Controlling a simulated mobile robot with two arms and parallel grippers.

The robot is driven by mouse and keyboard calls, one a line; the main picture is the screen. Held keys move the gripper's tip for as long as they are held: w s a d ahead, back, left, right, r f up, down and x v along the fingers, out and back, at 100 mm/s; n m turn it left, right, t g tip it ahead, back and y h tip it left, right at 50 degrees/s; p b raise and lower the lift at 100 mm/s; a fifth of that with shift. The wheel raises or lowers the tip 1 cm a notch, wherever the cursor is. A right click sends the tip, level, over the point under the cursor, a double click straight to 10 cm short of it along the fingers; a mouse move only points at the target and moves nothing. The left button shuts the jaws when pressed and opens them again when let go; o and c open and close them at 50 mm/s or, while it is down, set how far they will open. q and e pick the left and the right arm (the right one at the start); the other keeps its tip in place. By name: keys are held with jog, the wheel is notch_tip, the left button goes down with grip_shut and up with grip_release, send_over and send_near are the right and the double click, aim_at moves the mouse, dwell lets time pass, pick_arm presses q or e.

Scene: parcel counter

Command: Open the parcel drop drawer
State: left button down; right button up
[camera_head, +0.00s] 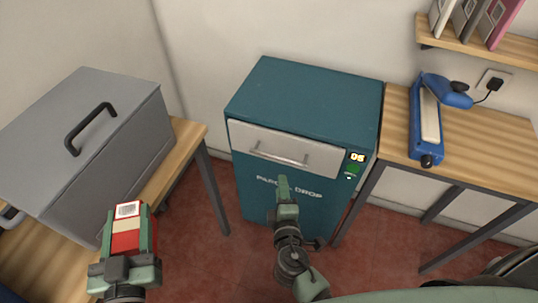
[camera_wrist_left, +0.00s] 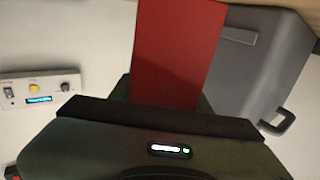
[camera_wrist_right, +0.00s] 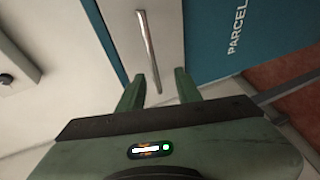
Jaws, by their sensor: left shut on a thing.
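The parcel drop is a teal cabinet (camera_head: 300,95) with a pale grey drawer front (camera_head: 325,160) near its top. The drawer looks shut. A metal bar handle (camera_head: 280,157) runs across it; the handle also shows in the right wrist view (camera_wrist_right: 148,50). My right gripper (camera_head: 283,182) is in front of the cabinet. Its fingers (camera_wrist_right: 158,88) are apart, with the handle seen between and beyond them; contact cannot be told. My left gripper (camera_head: 129,250) is shut on a red parcel (camera_head: 126,241) with a beige band and white label, which also fills the left wrist view (camera_wrist_left: 178,50).
A grey lidded box (camera_head: 80,120) with a dark handle stands on a wooden table (camera_head: 188,135) at the left. A wooden table (camera_head: 470,140) at the right holds a blue device (camera_head: 425,120). Red floor shows between the tables and cabinet.

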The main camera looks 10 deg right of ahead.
aim_at(278, 157)
jog(key=x, duration=0.4)
jog(key=r+x, duration=0.1)
jog(key=x, duration=0.7)
jog(key=shift+w+r+p, duration=0.15)
jog(key=shift+w+p, duration=0.05)
jog(key=shift+p, duration=0.1)
jog(key=shift+a, duration=0.1)
grip_shut()
dwell(0.8)
